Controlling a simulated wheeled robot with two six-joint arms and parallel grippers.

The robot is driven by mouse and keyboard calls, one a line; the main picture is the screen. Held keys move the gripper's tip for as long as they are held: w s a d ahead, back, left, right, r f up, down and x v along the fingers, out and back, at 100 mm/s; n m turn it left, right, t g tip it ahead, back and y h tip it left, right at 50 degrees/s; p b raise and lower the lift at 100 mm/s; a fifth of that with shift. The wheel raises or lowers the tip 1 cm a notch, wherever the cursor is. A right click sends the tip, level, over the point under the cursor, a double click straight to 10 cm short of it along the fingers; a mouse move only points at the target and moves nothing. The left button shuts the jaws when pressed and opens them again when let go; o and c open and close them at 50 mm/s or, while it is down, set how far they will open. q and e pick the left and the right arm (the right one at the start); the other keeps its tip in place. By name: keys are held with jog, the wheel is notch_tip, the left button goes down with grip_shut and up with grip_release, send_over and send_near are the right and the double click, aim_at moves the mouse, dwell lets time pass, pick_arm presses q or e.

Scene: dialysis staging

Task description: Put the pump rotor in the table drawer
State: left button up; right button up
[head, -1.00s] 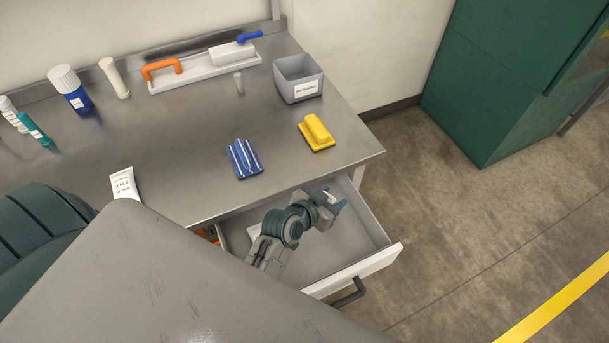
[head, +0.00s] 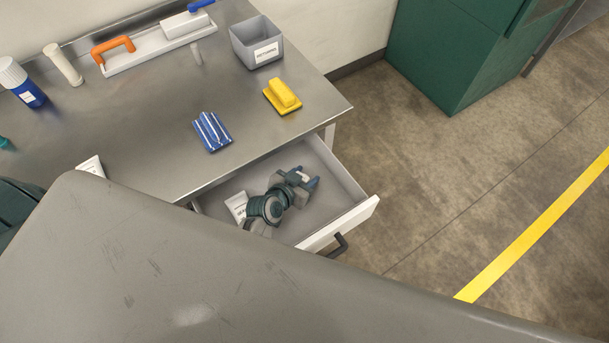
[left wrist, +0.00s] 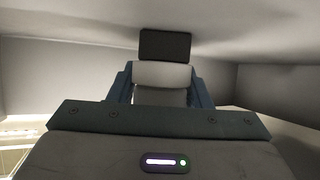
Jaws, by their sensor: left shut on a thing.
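The table drawer (head: 352,219) is pulled open under the metal table's front edge. My left gripper (head: 306,182) is inside the drawer's outline, low over its floor. It is shut on a small pale grey thing with a dark end, which I take to be the pump rotor (left wrist: 162,75). In the left wrist view it sits between the blue-grey fingers (left wrist: 161,88), with the drawer's pale walls and floor around it. Whether it touches the floor I cannot tell. My right gripper is not in view.
A white labelled card (head: 237,206) lies in the drawer. On the table stand a blue striped block (head: 212,131), a yellow block (head: 283,97), a grey bin (head: 243,52) and a white tray (head: 146,52). The drawer's right part looks clear.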

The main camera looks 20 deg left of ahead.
pick_arm(q)
jog(key=o, duration=1)
jog(key=shift+f, duration=0.1)
jog(key=shift+r, duration=0.25)
jog(key=shift+s+a, duration=0.1)
jog(key=shift+s, duration=0.2)
jog(key=b+v, duration=0.1)
jog(key=v, duration=1)
jog(key=shift+s+r, duration=0.15)
